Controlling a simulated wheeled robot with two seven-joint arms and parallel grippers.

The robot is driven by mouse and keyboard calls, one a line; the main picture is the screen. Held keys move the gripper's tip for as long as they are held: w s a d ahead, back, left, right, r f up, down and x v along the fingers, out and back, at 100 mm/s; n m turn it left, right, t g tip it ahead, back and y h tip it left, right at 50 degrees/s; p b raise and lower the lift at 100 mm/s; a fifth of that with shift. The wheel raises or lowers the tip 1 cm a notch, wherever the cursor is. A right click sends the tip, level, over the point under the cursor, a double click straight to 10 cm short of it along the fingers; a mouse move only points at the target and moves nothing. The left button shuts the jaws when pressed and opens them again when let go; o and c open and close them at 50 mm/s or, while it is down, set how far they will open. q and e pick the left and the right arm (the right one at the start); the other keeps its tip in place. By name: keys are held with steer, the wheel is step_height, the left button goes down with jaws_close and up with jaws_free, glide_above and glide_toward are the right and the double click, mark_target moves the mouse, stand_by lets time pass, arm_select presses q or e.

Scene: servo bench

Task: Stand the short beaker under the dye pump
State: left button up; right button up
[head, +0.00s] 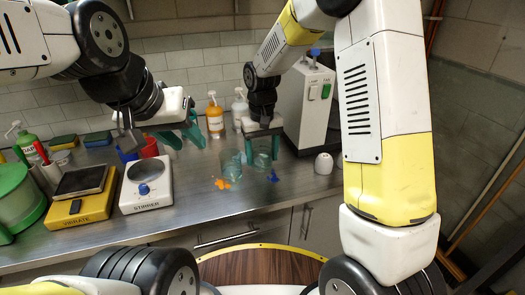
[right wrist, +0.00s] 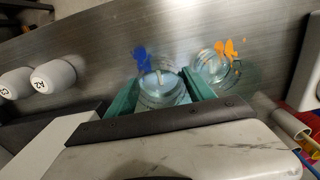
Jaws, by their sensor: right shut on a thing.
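My right gripper (head: 262,158) is shut on a clear glass beaker (right wrist: 165,90), with one green finger on each side of it. It looks like the short beaker; it is low over the bench, and I cannot tell whether its base touches. A second clear glass vessel (head: 231,166) stands just left of it and also shows in the right wrist view (right wrist: 211,68). My left gripper (head: 183,139) is open and empty above the back of the bench.
Orange (head: 222,184) and blue (head: 273,176) splash-like shapes lie by the glassware. A white domed piece (head: 324,163) sits to the right. The front middle of the bench is clear.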

mark_target(263, 162)
steer(key=shift+w+d, duration=0.1)
steer(key=shift+w, duration=0.35)
steer(key=shift+w+d+f, duration=0.1)
steer(key=shift+w+f, duration=0.1)
steer(key=shift+f, duration=1.6)
steer(key=shift+f, duration=0.1)
steer(key=o, duration=1.5)
steer(key=shift+c, duration=0.2)
